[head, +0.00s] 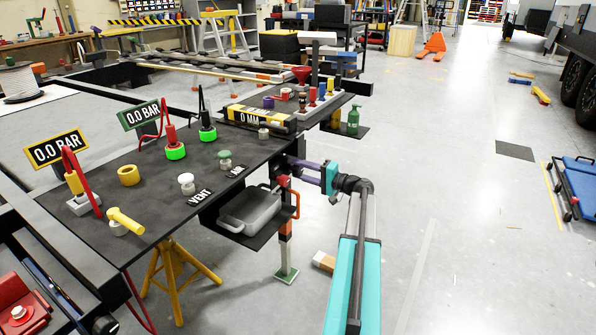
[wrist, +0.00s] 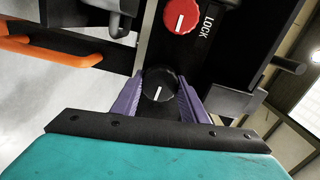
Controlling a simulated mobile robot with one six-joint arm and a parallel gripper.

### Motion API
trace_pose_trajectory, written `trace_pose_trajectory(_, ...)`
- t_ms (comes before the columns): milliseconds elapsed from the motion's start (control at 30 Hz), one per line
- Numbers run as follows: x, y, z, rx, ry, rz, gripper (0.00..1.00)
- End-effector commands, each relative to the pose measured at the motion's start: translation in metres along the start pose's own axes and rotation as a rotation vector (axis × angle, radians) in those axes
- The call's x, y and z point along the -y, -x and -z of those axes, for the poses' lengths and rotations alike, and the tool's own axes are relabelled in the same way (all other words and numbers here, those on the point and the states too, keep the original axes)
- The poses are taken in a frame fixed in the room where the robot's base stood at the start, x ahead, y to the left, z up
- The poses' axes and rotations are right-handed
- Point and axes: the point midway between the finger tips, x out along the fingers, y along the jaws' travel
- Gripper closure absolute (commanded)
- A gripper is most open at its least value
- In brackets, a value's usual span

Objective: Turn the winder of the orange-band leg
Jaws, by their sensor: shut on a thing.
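The orange-band leg (head: 286,226) stands upright below the bench edge, with an orange band and a green foot (head: 287,273) on the floor. My gripper (head: 295,167) is at the top of this leg, beside the bench's front edge. In the wrist view my gripper (wrist: 160,95) has its purple fingers on both sides of a black round knob with a white line (wrist: 159,85), apparently the winder, and is shut on it. The white line is close to upright in the picture. A red lock knob (wrist: 181,16) with a white mark sits just beyond, beside the word LOCK.
An orange bar (wrist: 50,49) runs at the left in the wrist view. A grey tray (head: 250,207) hangs on a shelf left of the leg. A small block (head: 324,262) lies on the floor near the foot. The floor to the right is mostly clear.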

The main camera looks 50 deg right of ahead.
Motion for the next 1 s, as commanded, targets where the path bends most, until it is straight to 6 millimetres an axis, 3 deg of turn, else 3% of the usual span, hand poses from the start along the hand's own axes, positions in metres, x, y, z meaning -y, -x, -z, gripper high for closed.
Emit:
trace_pose_trajectory(233, 0.001, 0.001, 0.0, 0.0, 0.0, 0.002, 0.83)
trace_pose_trajectory(267, 0.001, 0.001, 0.0, 0.0, 0.0, 0.002, 0.55)
trace_pose_trajectory(367, 0.0, 0.001, 0.0, 0.0, 0.001, 0.001, 0.41)
trace_pose_trajectory(767, 0.0, 0.003, 0.0, 0.0, 0.001, 0.0, 0.41)
trace_pose_trajectory(1000, 0.0, 0.023, 0.0, -0.002, 0.0, -0.001, 0.41)
